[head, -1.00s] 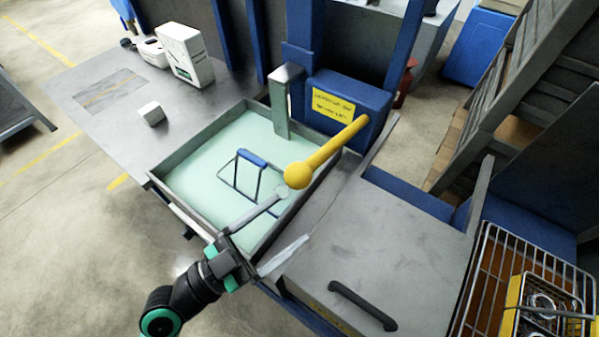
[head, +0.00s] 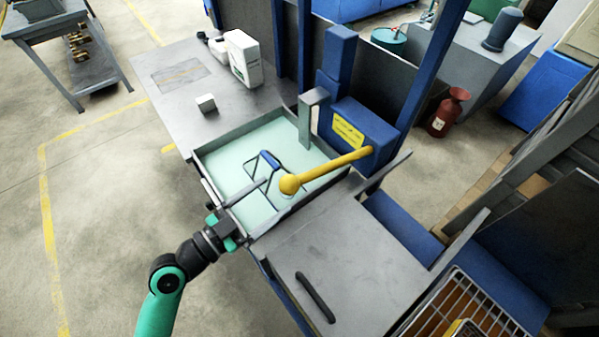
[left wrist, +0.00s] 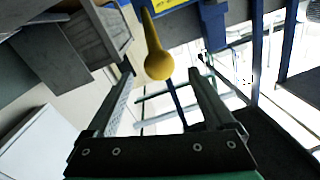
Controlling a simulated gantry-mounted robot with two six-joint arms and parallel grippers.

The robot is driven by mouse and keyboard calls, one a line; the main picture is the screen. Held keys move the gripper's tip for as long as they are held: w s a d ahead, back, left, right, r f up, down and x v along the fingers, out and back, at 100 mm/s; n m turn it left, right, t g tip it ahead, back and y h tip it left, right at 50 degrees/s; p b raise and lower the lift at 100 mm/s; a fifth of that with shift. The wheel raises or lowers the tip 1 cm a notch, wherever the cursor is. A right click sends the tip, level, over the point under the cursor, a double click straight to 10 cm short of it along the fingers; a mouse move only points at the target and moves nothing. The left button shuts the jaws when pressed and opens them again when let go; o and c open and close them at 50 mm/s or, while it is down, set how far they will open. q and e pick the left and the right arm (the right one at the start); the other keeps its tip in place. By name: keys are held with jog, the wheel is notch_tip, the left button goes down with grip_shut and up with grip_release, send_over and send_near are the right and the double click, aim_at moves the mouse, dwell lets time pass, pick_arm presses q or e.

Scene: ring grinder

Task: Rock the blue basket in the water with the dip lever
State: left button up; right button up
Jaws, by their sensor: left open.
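The yellow dip lever (head: 328,170) slants from a blue housing (head: 366,128) to a round knob (head: 290,185) over the tank. The blue basket (head: 270,160) shows its blue handle and dark wire frame in the pale green water (head: 228,157). My left gripper (head: 277,203) is open, its fingers spread near the knob at the tank's front side. In the left wrist view the knob (left wrist: 158,65) appears between the fingertips (left wrist: 160,72) and beyond them, with no visible contact. My right gripper is not in view.
The tank has raised grey walls and a tall metal post (head: 308,118) at its back. A grey bench top (head: 345,250) with a black handle (head: 315,297) lies to the right.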

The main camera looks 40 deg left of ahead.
aim_at(300, 176)
pick_arm(q)
jog(key=w, duration=0.6)
jog(key=w+p, duration=0.1)
jog(key=w, duration=0.2)
jog(key=shift+d, duration=0.3)
grip_shut()
jog(key=shift+r, duration=0.1)
